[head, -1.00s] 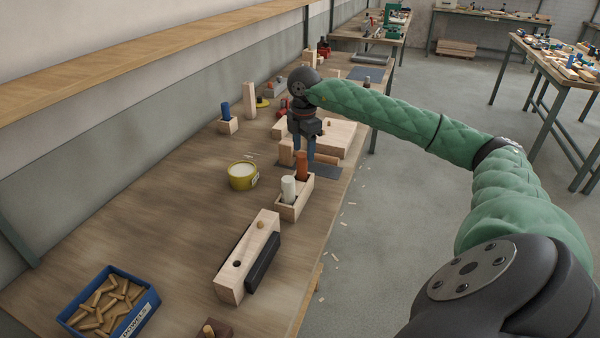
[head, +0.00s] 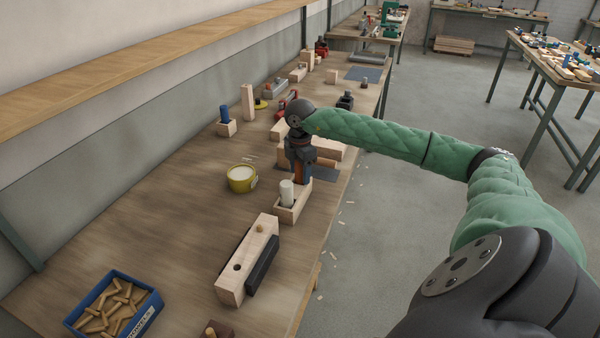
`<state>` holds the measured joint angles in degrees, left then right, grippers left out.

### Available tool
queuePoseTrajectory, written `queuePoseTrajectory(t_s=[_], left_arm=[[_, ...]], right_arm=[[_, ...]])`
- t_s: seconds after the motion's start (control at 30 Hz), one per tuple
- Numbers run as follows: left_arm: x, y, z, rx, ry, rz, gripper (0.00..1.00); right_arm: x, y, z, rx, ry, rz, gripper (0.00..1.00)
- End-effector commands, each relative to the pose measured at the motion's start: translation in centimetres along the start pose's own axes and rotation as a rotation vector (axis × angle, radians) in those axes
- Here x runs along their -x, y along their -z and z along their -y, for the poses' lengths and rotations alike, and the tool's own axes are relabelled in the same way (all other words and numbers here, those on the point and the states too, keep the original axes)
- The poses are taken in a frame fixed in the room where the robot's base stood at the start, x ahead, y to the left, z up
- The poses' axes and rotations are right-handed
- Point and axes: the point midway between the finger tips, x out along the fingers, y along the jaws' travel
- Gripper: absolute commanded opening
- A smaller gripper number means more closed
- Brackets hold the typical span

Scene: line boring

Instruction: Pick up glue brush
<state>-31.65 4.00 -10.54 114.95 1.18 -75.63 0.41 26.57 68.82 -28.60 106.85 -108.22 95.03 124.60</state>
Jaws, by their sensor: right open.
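A small wooden holder (head: 291,212) stands near the table's right edge, with a white upright handle (head: 287,190) at its near end. An orange-brown handle (head: 302,174) stands at its far end, mostly hidden by my right gripper. The frames do not show which handle is the glue brush; no bristles show. My right gripper (head: 303,180) points down over the far end of the holder, open, with its fingers at the orange-brown handle. Whether they touch it cannot be told. My left gripper is not in view.
A yellow pot (head: 241,179) with pale contents stands left of the holder. A wooden block with a dark bar (head: 262,262) lies nearer, and a blue dowel box (head: 150,312) is at front left. Wooden boards (head: 327,150) lie behind the gripper. The left table middle is clear.

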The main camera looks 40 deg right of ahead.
Motion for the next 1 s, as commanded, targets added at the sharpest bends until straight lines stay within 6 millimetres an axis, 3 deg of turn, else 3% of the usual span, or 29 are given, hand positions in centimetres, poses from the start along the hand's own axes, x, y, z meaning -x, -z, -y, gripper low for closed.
queuePoseTrajectory(t_s=[0.33, 0.5, 0.6, 1.0], left_arm=[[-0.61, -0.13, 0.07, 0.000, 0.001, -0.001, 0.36], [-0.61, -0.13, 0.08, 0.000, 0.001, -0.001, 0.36], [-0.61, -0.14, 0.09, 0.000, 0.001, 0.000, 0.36], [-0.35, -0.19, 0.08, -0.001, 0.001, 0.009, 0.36]], right_arm=[[-0.40, 0.00, 0.02, 0.000, 0.000, 0.000, 0.55], [-0.39, 0.01, 0.02, 0.001, 0.000, 0.000, 0.22], [-0.38, 0.01, 0.02, 0.001, 0.000, 0.000, 0.06], [0.52, 0.02, -0.06, 0.001, -0.002, 0.000, 0.06]])
